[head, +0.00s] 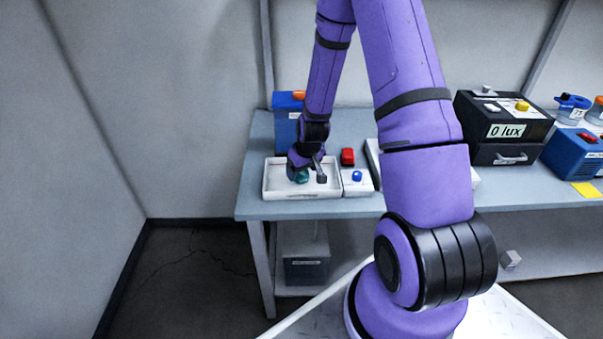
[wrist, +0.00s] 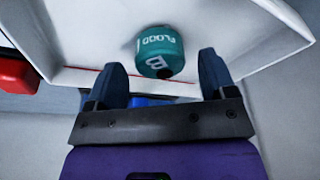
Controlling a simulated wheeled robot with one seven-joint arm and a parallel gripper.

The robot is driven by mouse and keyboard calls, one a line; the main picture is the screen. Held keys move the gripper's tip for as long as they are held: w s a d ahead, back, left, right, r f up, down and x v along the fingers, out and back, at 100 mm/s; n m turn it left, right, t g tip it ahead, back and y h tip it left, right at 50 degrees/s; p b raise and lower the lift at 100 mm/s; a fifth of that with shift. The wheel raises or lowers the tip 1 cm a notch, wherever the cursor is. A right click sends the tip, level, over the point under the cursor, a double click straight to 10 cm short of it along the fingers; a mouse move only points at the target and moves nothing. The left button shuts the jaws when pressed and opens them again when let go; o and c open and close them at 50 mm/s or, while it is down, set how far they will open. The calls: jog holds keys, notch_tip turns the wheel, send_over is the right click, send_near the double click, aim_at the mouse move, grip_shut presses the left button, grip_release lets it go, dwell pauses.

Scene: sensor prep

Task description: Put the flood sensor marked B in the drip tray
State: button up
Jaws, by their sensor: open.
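The flood sensor marked B (wrist: 160,50) is a teal-green cylinder with "FLOOD" and "B" on it in the wrist view. It is inside the white drip tray (wrist: 271,50), close to the tray floor; I cannot tell whether it fully rests there. In the head view the sensor (head: 301,176) shows as a teal spot in the drip tray (head: 271,192), at the bench's left end. My gripper (wrist: 160,80) is open, with its dark fingers apart and the sensor beyond and between their tips. In the head view my gripper (head: 308,175) is over the tray and partly hides it.
A black "0 lux" box (head: 505,125) stands farther right. My arm hides the bench's middle.

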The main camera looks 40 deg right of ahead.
jog(key=s+a+r, duration=0.3)
jog(key=r, duration=0.7)
jog(key=s+a+r+t, duration=0.1)
jog(key=s+a+r, duration=0.15)
jog(key=r, duration=0.65)
jog(key=s+a+r, duration=0.2)
jog(key=s+r, duration=0.2)
jog(key=r, duration=0.6)
jog(key=s+a+r, duration=0.3)
jog(key=s+r, duration=0.2)
jog(key=s, duration=0.3)
jog(key=s+a+r+t, duration=0.1)
jog(key=s+a+r, duration=0.1)
jog(key=s+r, duration=0.4)
jog(key=s, duration=0.3)
jog(key=shift+s+a, duration=0.15)
jog(key=shift+a, duration=0.25)
